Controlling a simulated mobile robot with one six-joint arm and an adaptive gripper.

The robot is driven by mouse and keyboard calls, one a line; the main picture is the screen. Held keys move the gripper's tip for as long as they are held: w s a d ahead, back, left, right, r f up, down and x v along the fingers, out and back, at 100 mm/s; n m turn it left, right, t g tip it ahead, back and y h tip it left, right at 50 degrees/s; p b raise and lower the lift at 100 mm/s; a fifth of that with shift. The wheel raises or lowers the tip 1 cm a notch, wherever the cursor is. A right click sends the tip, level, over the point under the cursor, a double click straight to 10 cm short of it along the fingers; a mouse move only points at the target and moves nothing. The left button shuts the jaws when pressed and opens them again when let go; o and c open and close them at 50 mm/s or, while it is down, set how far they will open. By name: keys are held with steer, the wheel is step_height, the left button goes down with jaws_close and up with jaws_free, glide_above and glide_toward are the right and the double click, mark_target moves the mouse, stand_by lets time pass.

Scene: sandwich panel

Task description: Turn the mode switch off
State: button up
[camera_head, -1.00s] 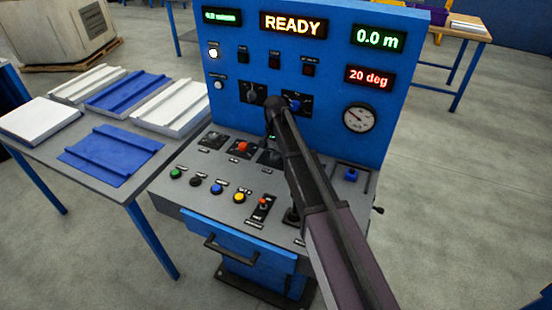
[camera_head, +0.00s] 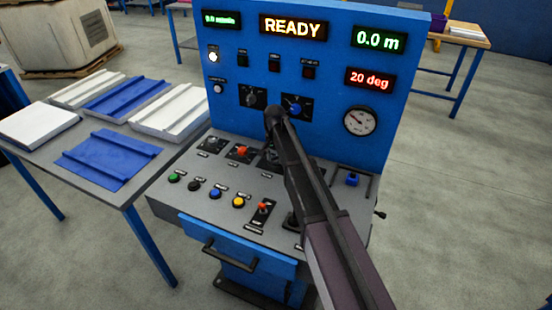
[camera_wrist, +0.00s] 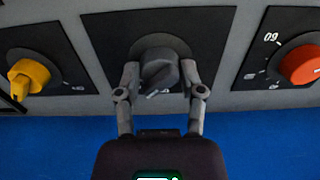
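My gripper (camera_wrist: 160,74) has its two fingers on either side of a dark rotary switch (camera_wrist: 158,72) on a black plate in the wrist view. The fingers look spread, and I see no clear grip on the knob. The knob's white pointer mark slants to the lower left. Its label is not readable, so the wording does not confirm it as the mode switch. In the head view my arm covers most of this area, and the fingers are hidden.
A yellow switch (camera_wrist: 30,76) sits left of the dark one and a red knob (camera_wrist: 300,65) right of it. The blue upright panel (camera_head: 330,143) rises behind the desk with lit displays. Buttons, including a yellow one (camera_head: 238,202), line the desk front. A side table (camera_head: 110,190) holds blue and white panels.

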steer(key=shift+c, duration=1.1)
steer(key=shift+d, duration=0.25)
steer(key=shift+a, duration=0.15)
steer(key=shift+n, duration=0.5)
steer(key=n, duration=0.2)
steer(key=shift+n, duration=0.3)
steer(key=n, duration=0.5)
steer(key=shift+s, duration=0.1)
